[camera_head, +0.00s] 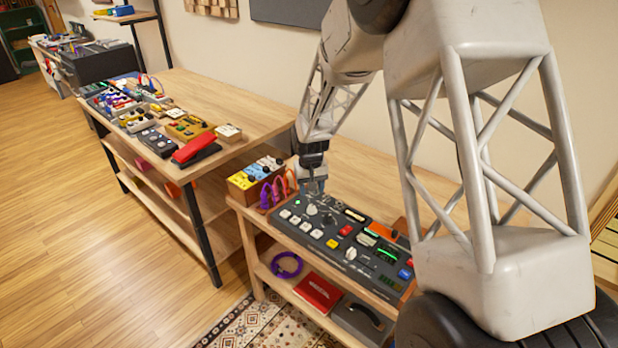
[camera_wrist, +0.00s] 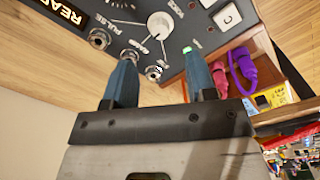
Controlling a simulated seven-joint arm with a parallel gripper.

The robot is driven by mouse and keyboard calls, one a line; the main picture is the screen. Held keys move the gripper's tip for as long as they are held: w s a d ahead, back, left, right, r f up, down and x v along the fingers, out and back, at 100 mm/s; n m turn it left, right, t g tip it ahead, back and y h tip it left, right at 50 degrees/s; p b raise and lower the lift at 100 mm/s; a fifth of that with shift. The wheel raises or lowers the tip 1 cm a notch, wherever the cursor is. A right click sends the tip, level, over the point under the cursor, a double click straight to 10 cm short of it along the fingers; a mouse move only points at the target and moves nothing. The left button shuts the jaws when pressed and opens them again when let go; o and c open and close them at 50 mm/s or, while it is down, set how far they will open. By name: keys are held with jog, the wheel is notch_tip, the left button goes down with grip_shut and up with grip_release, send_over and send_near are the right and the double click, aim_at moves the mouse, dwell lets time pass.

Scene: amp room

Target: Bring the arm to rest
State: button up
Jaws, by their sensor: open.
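My gripper (camera_head: 314,187) hangs at the end of my arm over the back left corner of a dark control panel (camera_head: 338,245). In the wrist view my gripper (camera_wrist: 161,58) shows two blue-grey fingers, apart, with nothing held between them. Beyond the fingertips the panel face (camera_wrist: 120,18) shows a large white knob (camera_wrist: 160,25), several metal jacks and a small green light. I cannot tell whether the fingertips touch the panel.
Left of the panel stand coloured plugs with cables (camera_head: 278,190) and a yellow-and-blue module box (camera_head: 254,178). A longer wooden table (camera_head: 215,97) with several pedals runs further left. A red box (camera_head: 317,292) lies on the lower shelf. Wooden floor (camera_head: 60,200) is open at left.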

jog(key=s+d+r+m+t, duration=0.1)
jog(key=s+d+r, duration=0.3)
jog(key=s+r, duration=0.65)
jog(key=s+d+r, duration=0.4)
jog(key=s+r, duration=0.5)
jog(key=s, duration=0.2)
jog(key=s+d+r, duration=0.1)
jog(key=s+r, duration=0.1)
jog(key=s, duration=1)
jog(key=s+d+r+m+t, duration=0.1)
jog(key=s+d+r, duration=0.1)
jog(key=s, duration=0.9)
jog(key=shift+s+d+r+t, duration=0.15)
jog(key=shift+s+r+t, duration=0.15)
jog(key=shift+s, duration=0.1)
